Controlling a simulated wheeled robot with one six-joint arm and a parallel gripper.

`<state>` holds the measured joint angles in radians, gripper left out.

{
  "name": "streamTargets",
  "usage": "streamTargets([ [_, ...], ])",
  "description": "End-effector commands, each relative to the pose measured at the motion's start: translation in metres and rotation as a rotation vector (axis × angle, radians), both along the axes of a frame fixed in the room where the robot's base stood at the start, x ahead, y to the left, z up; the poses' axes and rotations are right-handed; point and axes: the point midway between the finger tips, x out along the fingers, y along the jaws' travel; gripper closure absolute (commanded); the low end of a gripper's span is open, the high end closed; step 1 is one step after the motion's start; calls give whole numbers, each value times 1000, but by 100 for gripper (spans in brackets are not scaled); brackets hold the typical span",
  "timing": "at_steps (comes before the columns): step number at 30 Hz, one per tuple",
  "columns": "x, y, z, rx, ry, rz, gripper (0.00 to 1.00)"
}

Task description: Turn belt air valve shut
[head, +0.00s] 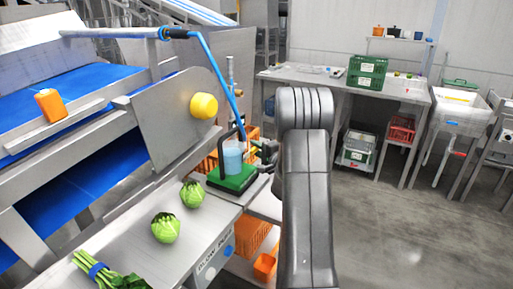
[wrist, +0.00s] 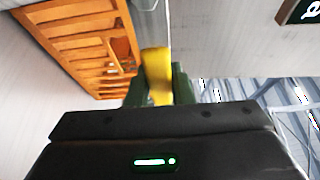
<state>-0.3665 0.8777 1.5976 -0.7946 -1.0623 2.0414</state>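A yellow piece (wrist: 157,75), which looks like a valve handle, stands between the dark green fingers of my gripper (wrist: 160,92) in the wrist view. The fingers are close on both sides of it, but I cannot tell whether they press on it. In the head view my gripper (head: 265,152) is mostly hidden by my own dark arm, beside the green caddy. The valve body cannot be made out there. A blue hose (head: 217,75) runs from the pipe over the belt down toward this spot.
A green caddy (head: 232,183) with a light blue container (head: 233,157) is close to my gripper. An orange crate (wrist: 88,45) fills the wrist view's upper left. Green heads (head: 166,229) lie on the steel counter. Floor at right is clear.

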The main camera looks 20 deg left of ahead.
Motion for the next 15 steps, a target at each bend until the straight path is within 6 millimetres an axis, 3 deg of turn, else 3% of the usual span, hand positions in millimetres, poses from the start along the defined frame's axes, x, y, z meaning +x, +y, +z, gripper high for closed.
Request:
streamTargets([
  [1, 0, 0, -2, -1, 4, -1, 71],
  [3, 0, 0, -2, -2, 3, -1, 58],
  [15, -4, -8, -1, -1, 1, -2, 58],
])
